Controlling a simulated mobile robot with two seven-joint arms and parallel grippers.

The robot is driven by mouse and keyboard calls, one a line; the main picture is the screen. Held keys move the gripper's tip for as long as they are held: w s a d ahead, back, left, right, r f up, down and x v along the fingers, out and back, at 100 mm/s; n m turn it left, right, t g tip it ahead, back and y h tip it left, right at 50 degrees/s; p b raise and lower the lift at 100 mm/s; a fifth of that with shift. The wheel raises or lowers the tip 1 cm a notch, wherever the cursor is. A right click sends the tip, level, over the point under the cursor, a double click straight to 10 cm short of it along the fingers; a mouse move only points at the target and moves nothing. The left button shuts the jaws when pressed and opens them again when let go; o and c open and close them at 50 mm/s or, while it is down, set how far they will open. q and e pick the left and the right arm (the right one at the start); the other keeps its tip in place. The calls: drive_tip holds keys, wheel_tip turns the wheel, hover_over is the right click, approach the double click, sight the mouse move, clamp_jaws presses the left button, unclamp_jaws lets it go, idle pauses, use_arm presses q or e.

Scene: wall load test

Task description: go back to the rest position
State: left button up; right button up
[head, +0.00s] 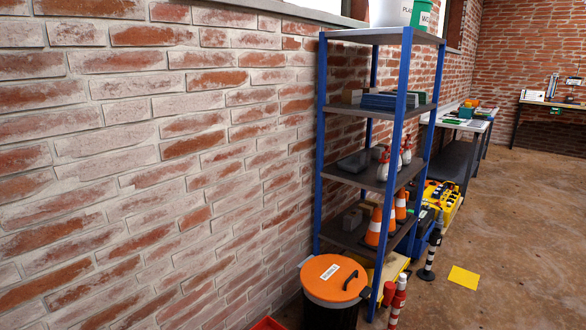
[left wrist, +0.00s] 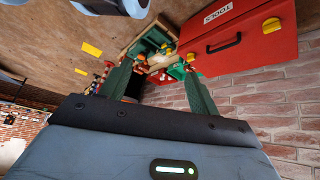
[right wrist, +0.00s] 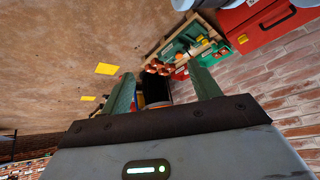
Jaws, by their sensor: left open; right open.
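My left gripper (left wrist: 158,88) shows in the left wrist view with its two green fingers apart and nothing between them. My right gripper (right wrist: 164,92) shows in the right wrist view, also with its fingers apart and empty. Neither gripper is in the head view. Both wrist views look past the fingers toward the floor and the brick wall, with the picture tilted. No object touches either gripper.
A blue-framed shelf (head: 410,70) stands against the brick wall (head: 150,130). An orange-lidded bin (head: 325,280), red-and-white posts (head: 397,300) and a dark post (head: 432,250) stand near it. A red toolbox (left wrist: 240,40) is close by the wall. Open floor (head: 520,230) lies right.

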use_arm(q)
drive_tip(key=w+r+t+p, duration=0.1)
drive_tip(key=w+r+p, duration=0.2)
drive_tip(key=r+p, duration=0.2)
drive_tip(key=w+r+t+p, duration=0.1)
drive_tip(key=w+r+p, duration=0.2)
drive_tip(key=r, duration=0.6)
drive_tip(key=p, duration=0.2)
drive_tip(key=shift+w+p, duration=0.15)
drive_tip(key=shift+p, duration=0.25)
use_arm(e)
drive_tip(key=w+r+t, duration=0.1)
drive_tip(key=w+r, duration=0.2)
drive_tip(key=r, duration=0.4)
drive_tip(key=w+r+t, duration=0.1)
drive_tip(key=w+r, duration=0.2)
drive_tip(key=r, duration=0.4)
use_arm(q)
drive_tip(key=shift+f, duration=0.1)
use_arm(e)
drive_tip(key=shift+s+f, duration=0.15)
drive_tip(key=shift+f, duration=0.05)
